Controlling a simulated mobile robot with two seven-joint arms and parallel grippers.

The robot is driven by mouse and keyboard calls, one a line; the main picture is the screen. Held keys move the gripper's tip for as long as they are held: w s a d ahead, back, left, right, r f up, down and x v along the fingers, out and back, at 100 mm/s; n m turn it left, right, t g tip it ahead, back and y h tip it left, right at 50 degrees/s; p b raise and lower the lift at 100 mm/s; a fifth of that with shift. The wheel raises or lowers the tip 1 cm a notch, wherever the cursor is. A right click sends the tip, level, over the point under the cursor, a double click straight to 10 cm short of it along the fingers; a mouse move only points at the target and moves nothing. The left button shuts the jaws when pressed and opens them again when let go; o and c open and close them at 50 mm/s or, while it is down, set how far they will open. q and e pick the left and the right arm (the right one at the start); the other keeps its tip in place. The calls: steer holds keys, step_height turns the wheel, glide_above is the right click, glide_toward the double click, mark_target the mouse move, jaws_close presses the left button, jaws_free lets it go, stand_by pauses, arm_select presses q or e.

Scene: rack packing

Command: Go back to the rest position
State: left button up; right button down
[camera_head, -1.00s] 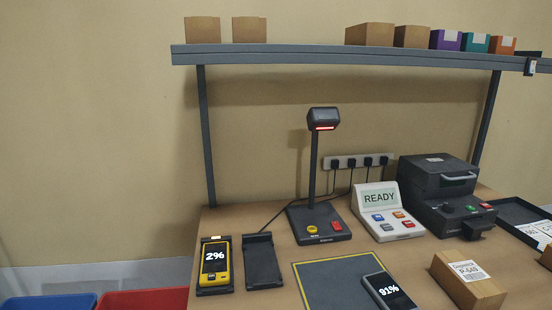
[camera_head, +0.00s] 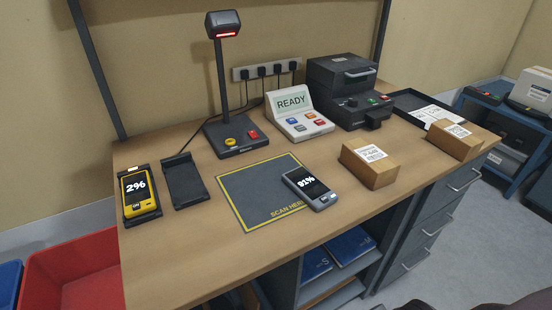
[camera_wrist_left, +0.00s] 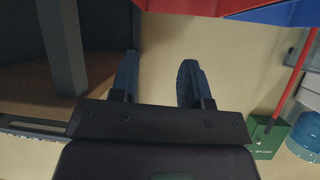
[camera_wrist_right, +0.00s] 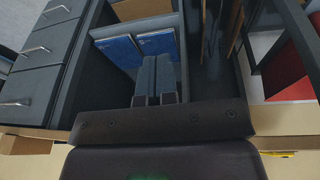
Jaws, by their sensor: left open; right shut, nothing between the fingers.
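My left gripper (camera_wrist_left: 160,85) shows in the left wrist view, its two fingers apart and nothing between them, over bare floor. My right gripper (camera_wrist_right: 155,80) shows in the right wrist view, its fingers together and empty, in front of the desk's open shelf. Neither gripper shows clearly in the head view. The wooden desk (camera_head: 215,248) holds a yellow handheld reading 2% (camera_head: 139,193) in a dock at the left. A grey handheld reading 91% (camera_head: 310,188) lies on the right part of the scan mat (camera_head: 247,190). Neither gripper touches these.
An empty dock (camera_head: 184,182), a scanner stand (camera_head: 235,138), a READY console (camera_head: 300,115) and a black printer (camera_head: 345,92) stand on the desk. Two cardboard boxes (camera_head: 369,166) (camera_head: 455,139) sit near its front edge. A red bin (camera_head: 75,270) is on the floor at left.

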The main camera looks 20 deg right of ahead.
arm_select(q)
steer(key=shift+g, duration=0.5)
steer(key=shift+s+a+f, duration=0.1)
steer(key=shift+s+f, duration=0.7)
steer(key=shift+f, duration=0.3)
steer(key=shift+s+a+f, duration=0.1)
steer(key=shift+s+f, duration=0.65)
steer(key=shift+f, duration=0.35)
arm_select(e)
steer(key=w+f+n+t, duration=0.1)
steer(key=w+f+t, duration=0.7)
steer(key=shift+a+y, duration=0.15)
steer(key=shift+y, duration=0.25)
steer(key=shift+r, duration=0.1)
arm_select(q)
steer(key=shift+w+d, duration=0.1)
steer(key=shift+d, duration=0.05)
arm_select(e)
steer(key=shift+s, duration=0.15)
